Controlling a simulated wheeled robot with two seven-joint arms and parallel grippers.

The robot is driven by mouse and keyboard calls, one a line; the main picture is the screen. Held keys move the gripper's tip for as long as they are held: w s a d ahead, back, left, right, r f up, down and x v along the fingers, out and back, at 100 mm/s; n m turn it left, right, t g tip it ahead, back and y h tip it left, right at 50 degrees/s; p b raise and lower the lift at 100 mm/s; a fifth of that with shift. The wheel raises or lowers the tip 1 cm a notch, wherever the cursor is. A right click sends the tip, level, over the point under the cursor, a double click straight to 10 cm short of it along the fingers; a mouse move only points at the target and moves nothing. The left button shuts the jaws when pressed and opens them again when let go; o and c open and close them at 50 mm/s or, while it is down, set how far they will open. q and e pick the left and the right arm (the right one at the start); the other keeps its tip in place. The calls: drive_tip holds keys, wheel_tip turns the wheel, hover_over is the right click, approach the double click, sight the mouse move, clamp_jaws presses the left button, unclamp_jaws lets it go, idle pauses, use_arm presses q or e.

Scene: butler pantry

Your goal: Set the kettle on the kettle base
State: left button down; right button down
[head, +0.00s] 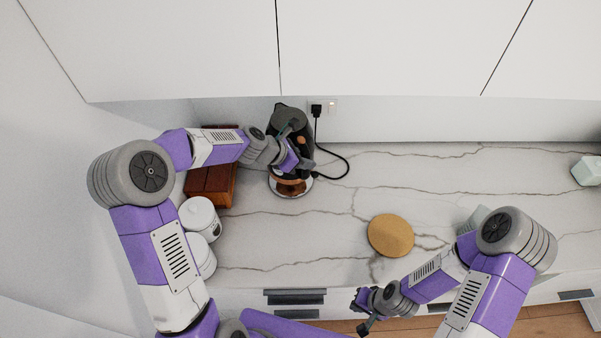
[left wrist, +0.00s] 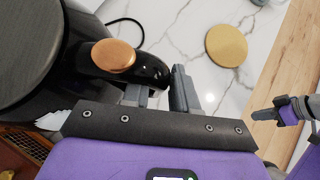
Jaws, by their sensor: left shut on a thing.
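The black kettle (head: 283,117) with a dark grey lid is at the back left of the counter, above the round, shiny kettle base (head: 303,189). I cannot tell whether its bottom touches the base. My left gripper (head: 300,152) is shut on the kettle's handle. In the left wrist view, the kettle (left wrist: 28,45) fills the upper left, with a copper knob at its handle and the handle between the left fingers (left wrist: 160,92). My right gripper (head: 364,310) is by the counter's front edge, away from the kettle; its opening is unclear.
A black cord runs from a wall plug (head: 316,110) beside the base. A brown wooden box (head: 212,186) and white canisters (head: 199,216) stand left. A round wooden board (head: 391,236) lies in the middle. A pale block (head: 586,171) is far right. The counter between is clear.

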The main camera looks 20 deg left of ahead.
sight(304, 178)
use_arm(q)
wheel_tip(304, 178, down, 2)
drive_tip(key=shift+f, duration=2.4)
drive_tip(key=shift+b, duration=0.3)
drive_tip(key=c, duration=1.3)
unclamp_jaws()
drive_tip(key=shift+f, duration=0.15)
drive_tip(key=o, duration=0.4)
